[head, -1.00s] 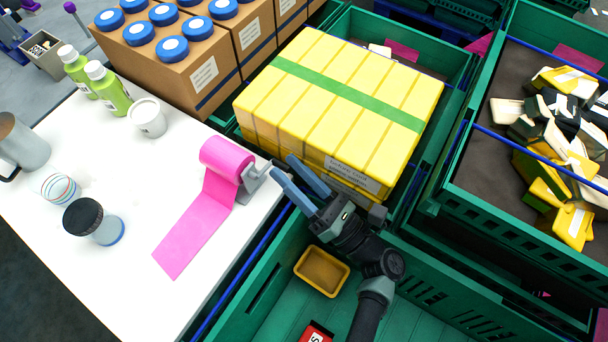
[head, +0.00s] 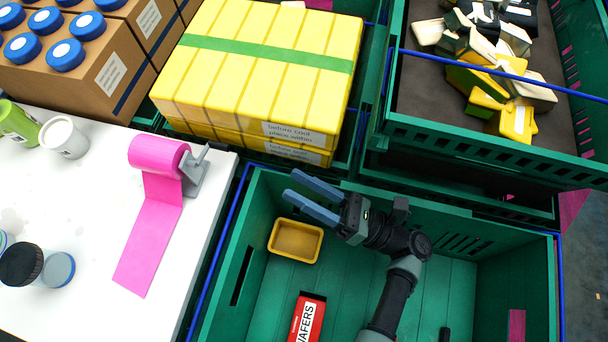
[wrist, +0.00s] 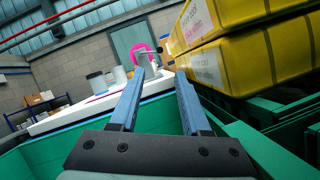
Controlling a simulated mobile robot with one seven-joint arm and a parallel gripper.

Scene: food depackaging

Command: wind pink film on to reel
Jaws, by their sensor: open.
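The pink film (head: 148,235) hangs off its reel (head: 158,154) and lies as a long loose strip across the white table. The reel sits on a grey holder (head: 195,172) at the table's right edge. My gripper (head: 304,197) is open and empty, over the green crate to the right of the reel and apart from it. In the wrist view my two blue fingers (wrist: 157,92) stand apart with nothing between them. The pink film roll (wrist: 141,53) shows small beyond the fingertips; most of the strip is hidden there.
Stacked yellow packs (head: 262,75) stand behind my gripper. The green crate (head: 225,260) below holds a yellow tray (head: 296,240) and a red wafers box (head: 307,318). A white cup (head: 64,138), a green bottle (head: 18,124) and a dark-lidded jar (head: 20,265) stand on the table's left.

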